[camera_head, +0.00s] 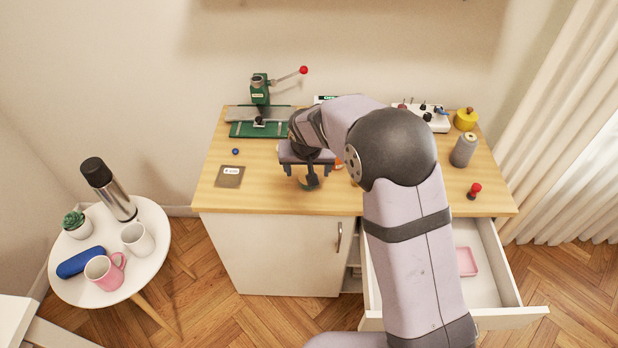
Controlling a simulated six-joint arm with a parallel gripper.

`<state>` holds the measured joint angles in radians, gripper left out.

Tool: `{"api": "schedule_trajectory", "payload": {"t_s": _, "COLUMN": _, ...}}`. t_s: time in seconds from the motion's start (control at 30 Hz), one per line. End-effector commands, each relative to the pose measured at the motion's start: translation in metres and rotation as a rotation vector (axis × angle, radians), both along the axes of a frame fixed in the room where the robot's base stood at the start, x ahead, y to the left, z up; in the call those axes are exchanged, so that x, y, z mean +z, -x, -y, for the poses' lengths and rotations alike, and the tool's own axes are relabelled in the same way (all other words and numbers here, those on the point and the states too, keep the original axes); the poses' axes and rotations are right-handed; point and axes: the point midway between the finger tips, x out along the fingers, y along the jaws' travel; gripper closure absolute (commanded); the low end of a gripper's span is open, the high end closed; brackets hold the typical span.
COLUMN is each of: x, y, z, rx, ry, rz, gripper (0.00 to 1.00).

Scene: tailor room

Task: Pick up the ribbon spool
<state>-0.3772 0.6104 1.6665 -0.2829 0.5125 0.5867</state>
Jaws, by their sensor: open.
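My gripper (311,183) hangs over the left-middle of the wooden table (270,192), fingers pointing down and open. I see nothing held in it. A small orange thing (338,163) shows just right of the gripper, partly hidden by my arm; it may be the ribbon spool, but I cannot tell. A grey cylinder (464,150) stands upright at the table's right side, well apart from the gripper. A yellow round thing (466,119) with a knob sits behind it. My arm hides the table's middle.
A green press (260,92) with a red-knobbed lever stands at the back left, by a green mat (245,130). A grey-brown card (229,177) and a blue bead (235,151) lie left of the gripper. A red-topped stamp (474,190) stands front right, above an open drawer (492,285).

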Motion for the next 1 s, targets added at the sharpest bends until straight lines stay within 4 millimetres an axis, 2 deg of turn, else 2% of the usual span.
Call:
{"api": "schedule_trajectory", "payload": {"t_s": 0.1, "x": -0.008, "y": -0.003, "z": 0.001, "rx": -0.001, "ry": 0.0, "rz": -0.001, "gripper": 0.31}}
{"api": "schedule_trajectory", "payload": {"t_s": 0.37, "x": -0.014, "y": -0.005, "z": 0.001, "rx": -0.001, "ry": 0.0, "rz": -0.002, "gripper": 0.31}}
{"api": "schedule_trajectory", "payload": {"t_s": 0.8, "x": -0.054, "y": -0.019, "z": 0.003, "rx": 0.0, "ry": 0.001, "rz": -0.002, "gripper": 0.31}}
{"api": "schedule_trajectory", "payload": {"t_s": 1.0, "x": -0.06, "y": -0.022, "z": 0.003, "rx": -0.001, "ry": -0.001, "rz": 0.001, "gripper": 0.31}}
